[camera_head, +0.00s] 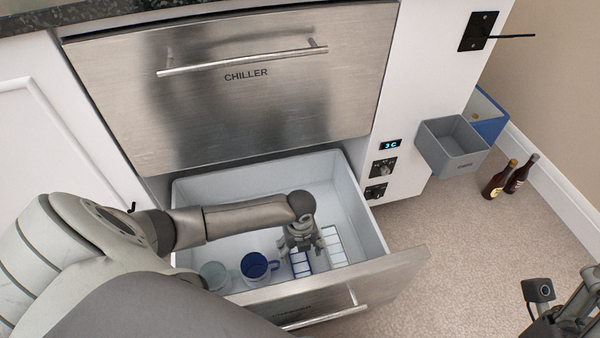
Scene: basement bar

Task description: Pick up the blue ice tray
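The blue ice tray (301,265) lies in the open lower drawer (355,195), near its front wall. Its cells look pale with blue edges, and its far part is hidden under my gripper. My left gripper (302,249) reaches into the drawer from the left and points down just above the tray's far end. Its fingers are spread apart, with nothing seen held between them. I cannot tell if they touch the tray. A white ice tray (335,247) lies just right of the blue one. My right gripper (562,312) is partly in view at the bottom right, outside the drawer.
A blue mug (256,267) and a clear glass (215,275) stand left of the blue tray. The closed chiller drawer (240,100) is above. A grey bin (455,147) hangs right, with two bottles (508,177) on the floor beyond it.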

